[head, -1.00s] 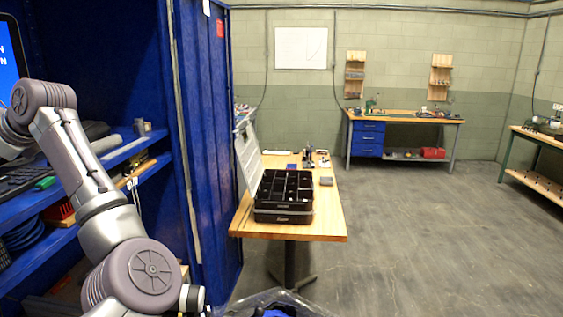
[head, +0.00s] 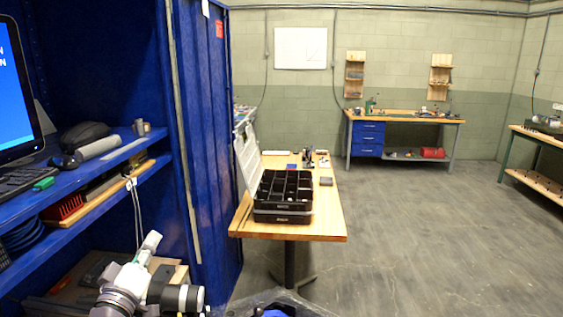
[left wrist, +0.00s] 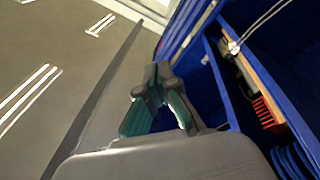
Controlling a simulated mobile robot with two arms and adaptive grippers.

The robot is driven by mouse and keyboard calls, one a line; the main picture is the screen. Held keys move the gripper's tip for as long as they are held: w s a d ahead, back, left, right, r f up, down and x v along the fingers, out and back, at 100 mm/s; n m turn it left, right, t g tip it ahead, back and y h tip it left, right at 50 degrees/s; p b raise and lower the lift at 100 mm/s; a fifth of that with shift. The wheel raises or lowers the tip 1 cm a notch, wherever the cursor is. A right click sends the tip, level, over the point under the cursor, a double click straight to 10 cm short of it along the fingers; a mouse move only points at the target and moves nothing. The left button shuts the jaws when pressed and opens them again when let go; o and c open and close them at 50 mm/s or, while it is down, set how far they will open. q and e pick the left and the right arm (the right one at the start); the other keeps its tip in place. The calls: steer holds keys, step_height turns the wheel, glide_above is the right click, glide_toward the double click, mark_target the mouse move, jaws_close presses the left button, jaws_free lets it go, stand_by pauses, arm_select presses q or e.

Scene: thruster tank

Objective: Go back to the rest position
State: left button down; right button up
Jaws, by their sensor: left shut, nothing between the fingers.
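My left arm (head: 116,300) shows low at the bottom left of the head view, in front of the blue cabinet. In the left wrist view my left gripper (left wrist: 158,75) has its dark fingers with teal inner sides brought together at the tips, with nothing held. It is apart from the shelves, with the grey floor on one side and the blue cabinet on the other. My right gripper is in neither view now.
The blue cabinet (head: 205,130) has shelves holding a monitor (head: 14,95), a red bin (head: 64,208) and tools. A wooden table (head: 325,222) carries a black compartment case (head: 284,217) with its lid up. The floor to the right is clear.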

arm_select(q)
steer(key=s+d+f+m+g, duration=0.3)
steer(key=s+f+g, duration=0.3)
steer(key=f, duration=0.5)
steer(key=s+d+f+m+g, duration=0.3)
steer(key=s+f+m, duration=0.1)
steer(key=s+f, duration=0.5)
steer(key=s+f+m+g+y, duration=0.1)
steer(key=s+f+g, duration=0.35)
steer(key=s, duration=0.45)
steer(key=s+f+m+g, duration=0.25)
steer(key=s+f, duration=0.35)
steer(key=s, duration=0.3)
step_height(320, 180, down, 33)
steer(key=s+g+b, duration=0.2)
steer(key=b, duration=0.4)
steer(key=s+a+f+g+b, duration=0.1)
steer(key=s+a+f+b, duration=0.1)
steer(key=s+f, duration=1.4)
step_height(320, 180, down, 3)
steer(key=shift+s+a+r+y+b, duration=0.1)
steer(key=shift+s+a+y+b, duration=0.25)
steer(key=shift+b, duration=0.45)
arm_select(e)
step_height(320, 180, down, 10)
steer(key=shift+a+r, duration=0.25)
arm_select(q)
steer(key=shift+w, duration=0.1)
